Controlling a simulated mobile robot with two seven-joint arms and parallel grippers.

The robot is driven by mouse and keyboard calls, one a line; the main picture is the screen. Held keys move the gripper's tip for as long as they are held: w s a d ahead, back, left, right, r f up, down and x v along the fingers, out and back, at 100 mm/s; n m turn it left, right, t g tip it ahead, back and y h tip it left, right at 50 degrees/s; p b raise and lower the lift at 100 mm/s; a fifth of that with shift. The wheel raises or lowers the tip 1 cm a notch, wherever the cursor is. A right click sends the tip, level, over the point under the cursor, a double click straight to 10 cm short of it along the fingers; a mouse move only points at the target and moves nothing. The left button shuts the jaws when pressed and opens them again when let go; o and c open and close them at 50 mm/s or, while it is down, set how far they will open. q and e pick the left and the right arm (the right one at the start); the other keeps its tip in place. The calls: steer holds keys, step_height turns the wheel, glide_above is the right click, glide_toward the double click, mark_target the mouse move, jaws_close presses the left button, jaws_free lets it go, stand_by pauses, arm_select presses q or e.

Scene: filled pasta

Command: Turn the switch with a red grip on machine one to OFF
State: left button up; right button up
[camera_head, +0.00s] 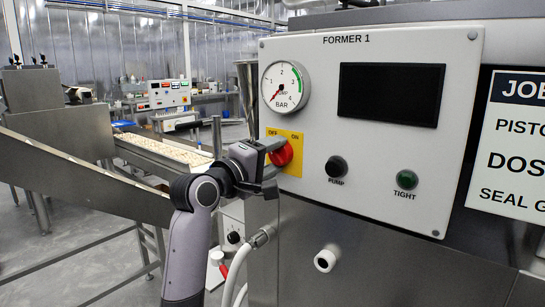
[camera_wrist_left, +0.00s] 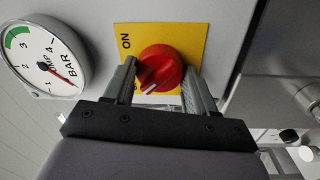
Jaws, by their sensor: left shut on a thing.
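The switch with a red grip (camera_head: 284,153) sits on a yellow plate (camera_head: 297,165) at the lower left of the panel marked FORMER 1 (camera_head: 340,130). The plate reads OFF at left and ON at right. My left gripper (camera_head: 273,163) is at the switch, its fingers around the red grip. In the left wrist view the red grip (camera_wrist_left: 161,69) lies between the two fingers, and its white mark points to the lower left, away from ON. The OFF word is mostly hidden by a finger there. My right gripper is not in view.
A pressure gauge (camera_head: 285,87) is above the switch; a dark screen (camera_head: 390,94), a PUMP button (camera_head: 336,167) and a green TIGHT lamp (camera_head: 407,180) are to its right. A white nozzle (camera_head: 326,258) sticks out below. A conveyor (camera_head: 165,150) stands behind at left.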

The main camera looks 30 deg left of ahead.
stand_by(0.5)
arm_select(q)
steer(key=o, duration=1)
steer(key=shift+o, duration=0.2)
steer(key=s+b, duration=0.1)
steer(key=s, duration=0.6)
steer(key=shift+a+f, duration=0.2)
steer(key=shift+f, duration=0.05)
